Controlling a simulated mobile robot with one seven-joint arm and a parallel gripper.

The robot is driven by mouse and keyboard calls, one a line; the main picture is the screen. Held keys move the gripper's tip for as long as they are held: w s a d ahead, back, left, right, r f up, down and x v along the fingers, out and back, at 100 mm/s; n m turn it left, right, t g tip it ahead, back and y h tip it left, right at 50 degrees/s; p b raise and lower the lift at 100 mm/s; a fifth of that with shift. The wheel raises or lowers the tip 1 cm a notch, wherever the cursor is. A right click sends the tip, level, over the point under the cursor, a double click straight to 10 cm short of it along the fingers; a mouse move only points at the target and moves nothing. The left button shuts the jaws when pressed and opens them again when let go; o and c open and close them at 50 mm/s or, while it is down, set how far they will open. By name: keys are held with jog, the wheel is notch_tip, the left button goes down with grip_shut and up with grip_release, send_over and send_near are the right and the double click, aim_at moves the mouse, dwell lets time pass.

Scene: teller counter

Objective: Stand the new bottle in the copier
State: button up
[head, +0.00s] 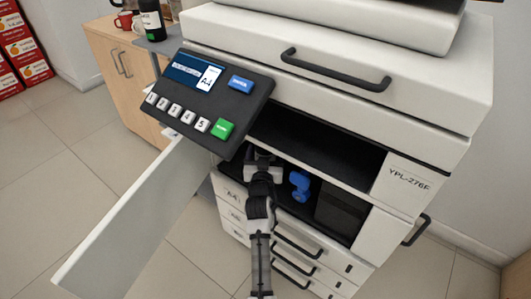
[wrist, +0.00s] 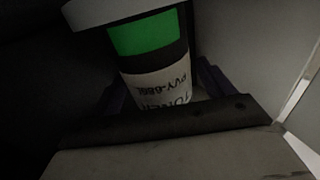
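The copier (head: 345,55) stands with its front door (head: 135,220) swung open. My gripper reaches into its dark front bay; the fingers are hidden in the head view. In the wrist view, a bottle (wrist: 148,55) with a green band and a white toner label, its print upside down, lies straight ahead. The dark fingers of my gripper (wrist: 160,95) are on either side of it, close to its sides; I cannot tell whether they press on it.
A blue part (head: 299,185) and a dark box (head: 340,211) sit in the bay right of my arm. The tilted control panel (head: 209,98) overhangs the bay's left end. Drawers with dark handles (head: 298,243) lie below. Red mugs (head: 125,20) stand on the wooden cabinet (head: 117,65).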

jog(key=shift+r, duration=0.2)
jog(key=shift+s+f, duration=0.1)
jog(key=shift+s, duration=0.2)
jog(key=s+b, duration=0.1)
jog(key=s, duration=1)
jog(key=shift+s+a, duration=0.15)
jog(key=shift+a, duration=0.3)
jog(key=shift+c, duration=0.4)
